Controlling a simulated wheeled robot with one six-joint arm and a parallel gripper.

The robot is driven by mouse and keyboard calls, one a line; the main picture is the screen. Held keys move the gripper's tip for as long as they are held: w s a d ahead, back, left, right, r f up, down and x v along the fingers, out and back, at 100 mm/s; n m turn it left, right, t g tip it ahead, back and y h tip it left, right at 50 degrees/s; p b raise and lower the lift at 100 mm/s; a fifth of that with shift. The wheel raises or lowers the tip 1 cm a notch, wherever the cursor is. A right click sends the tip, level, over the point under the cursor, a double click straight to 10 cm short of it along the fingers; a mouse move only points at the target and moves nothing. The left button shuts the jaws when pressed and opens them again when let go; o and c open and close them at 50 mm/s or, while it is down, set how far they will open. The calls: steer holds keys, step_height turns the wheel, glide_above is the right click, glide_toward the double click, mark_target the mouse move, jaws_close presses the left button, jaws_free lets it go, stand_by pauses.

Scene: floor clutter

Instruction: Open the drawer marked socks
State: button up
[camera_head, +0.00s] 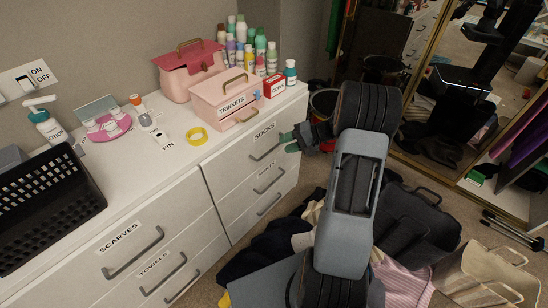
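The drawer marked SOCKS (240,152) is the top one in the right column of the white dresser. Its front looks flush with the drawers below. Its grey bar handle (263,153) is below the label, toward the right. My gripper (288,142) is at the right end of this drawer front, close to the handle's right end. I cannot tell whether it touches the handle. The fingers are small and partly hidden by my wrist, so their opening is unclear.
Clothes (262,250), a dark bag (415,222) and a beige bag (490,275) clutter the floor. A gold-framed mirror (440,100) stands at right.

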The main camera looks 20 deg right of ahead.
mark_target(274, 148)
steer(key=w+d+f+m+t+b, duration=0.25)
steer(key=d+f+t, duration=0.25)
steer(key=d+f, duration=0.45)
steer(key=shift+m, duration=0.25)
steer(key=x, duration=1.3)
steer(key=shift+a+f, duration=0.1)
steer(key=shift+a, duration=0.4)
jaws_close()
steer(key=shift+d, duration=0.1)
